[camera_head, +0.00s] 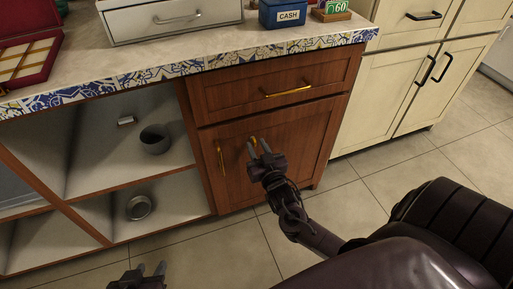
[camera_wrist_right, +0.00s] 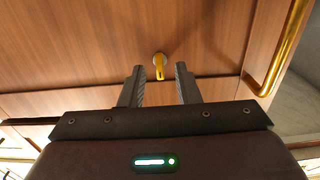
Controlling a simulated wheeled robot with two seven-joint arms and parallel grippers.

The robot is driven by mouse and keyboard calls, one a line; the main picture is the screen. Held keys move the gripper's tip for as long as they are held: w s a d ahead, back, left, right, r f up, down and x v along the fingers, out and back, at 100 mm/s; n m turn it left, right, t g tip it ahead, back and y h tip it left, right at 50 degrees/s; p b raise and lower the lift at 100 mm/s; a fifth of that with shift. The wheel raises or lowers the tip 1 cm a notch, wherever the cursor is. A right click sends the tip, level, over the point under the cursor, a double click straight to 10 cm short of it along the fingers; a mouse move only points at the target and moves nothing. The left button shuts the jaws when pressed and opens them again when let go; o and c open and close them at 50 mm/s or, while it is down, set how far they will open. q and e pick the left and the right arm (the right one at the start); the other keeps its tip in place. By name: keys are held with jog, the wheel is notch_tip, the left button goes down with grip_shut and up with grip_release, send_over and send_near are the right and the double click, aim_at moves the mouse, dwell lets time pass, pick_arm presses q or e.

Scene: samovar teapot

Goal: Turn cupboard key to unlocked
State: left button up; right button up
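The brass cupboard key (camera_head: 254,141) sits in the upper part of the brown wooden cupboard door (camera_head: 292,150). In the right wrist view the key (camera_wrist_right: 159,66) points toward me, its flat bow hanging down from a round base. My right gripper (camera_head: 258,146) is in front of the door at the key. In the wrist view its two fingers (camera_wrist_right: 160,76) are apart, with the key between and just beyond the tips. I see no contact with the key. My left gripper (camera_head: 150,268) is low at the bottom edge, fingers apart and empty.
A vertical brass handle (camera_head: 221,162) is left of the key, close to my right gripper. A drawer with a brass handle (camera_head: 288,90) is above. Open shelves (camera_head: 95,160) on the left hold a grey pot (camera_head: 155,139) and a metal bowl (camera_head: 139,208). A dark chair (camera_head: 440,220) stands at right.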

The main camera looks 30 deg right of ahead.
jog(key=shift+w, duration=0.3)
pick_arm(q)
jog(key=shift+w+r+t, duration=0.3)
jog(key=shift+w+r, duration=0.1)
jog(key=shift+r, duration=0.05)
pick_arm(e)
grip_shut()
